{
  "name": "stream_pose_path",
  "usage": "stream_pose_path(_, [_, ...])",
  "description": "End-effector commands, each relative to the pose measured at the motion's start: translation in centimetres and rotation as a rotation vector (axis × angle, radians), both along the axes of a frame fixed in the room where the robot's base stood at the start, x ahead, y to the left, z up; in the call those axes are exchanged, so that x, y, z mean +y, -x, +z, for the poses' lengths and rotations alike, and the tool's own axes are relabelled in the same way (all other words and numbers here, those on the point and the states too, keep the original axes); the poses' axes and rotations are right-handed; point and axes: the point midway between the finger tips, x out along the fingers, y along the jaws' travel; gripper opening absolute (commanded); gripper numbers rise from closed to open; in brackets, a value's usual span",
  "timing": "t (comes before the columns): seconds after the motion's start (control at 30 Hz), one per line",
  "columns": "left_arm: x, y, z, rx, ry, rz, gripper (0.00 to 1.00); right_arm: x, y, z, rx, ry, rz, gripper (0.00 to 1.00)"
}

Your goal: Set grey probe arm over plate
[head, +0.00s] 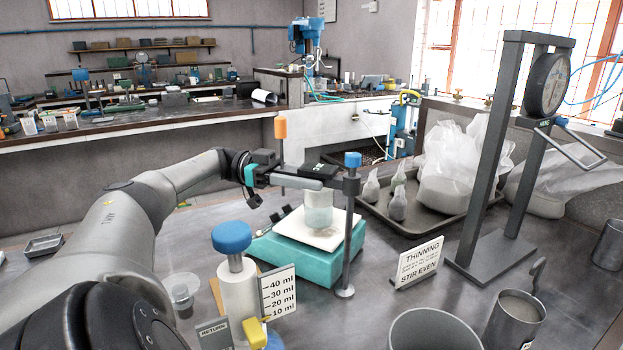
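The grey probe arm (338,184) is a dark horizontal bar on an upright post with a blue knob (352,159). It reaches left from the post, above the plate. A thin probe with an orange cap (280,126) stands upright near its left end. The white plate (297,229) lies on a teal block (342,254), with a clear beaker (318,207) on it, beneath the bar. My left gripper (268,172) is at the bar's left end, overlapping it in view. I cannot tell if its fingers are closed on the bar. My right gripper is out of view.
Metal cups (513,318) are at front right. A blue-knobbed post (231,238) and millilitre scale card (279,291) are in front of the block.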

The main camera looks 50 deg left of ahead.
Motion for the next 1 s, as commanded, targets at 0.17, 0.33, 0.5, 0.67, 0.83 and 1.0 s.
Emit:
stream_pose_path(0.17, [0.0,0.0,0.0,-0.001,-0.001,0.001,0.57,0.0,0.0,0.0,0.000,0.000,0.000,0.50])
stream_pose_path(0.33, [0.0,0.0,0.0,-0.001,-0.001,0.001,0.57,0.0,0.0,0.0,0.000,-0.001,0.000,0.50])
stream_pose_path(0.5, [0.0,0.0,0.3,-0.002,-0.001,0.001,0.57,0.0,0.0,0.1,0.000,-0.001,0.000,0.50])
stream_pose_path(0.67, [0.1,0.0,2.4,-0.003,-0.003,0.001,0.57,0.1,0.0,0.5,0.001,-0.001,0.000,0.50])
stream_pose_path(0.83, [0.0,0.0,6.5,-0.006,-0.004,0.001,0.57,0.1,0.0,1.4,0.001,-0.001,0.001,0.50])
stream_pose_path(1.0, [0.0,0.0,10.9,-0.008,-0.001,0.001,0.57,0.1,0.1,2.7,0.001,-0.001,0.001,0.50])
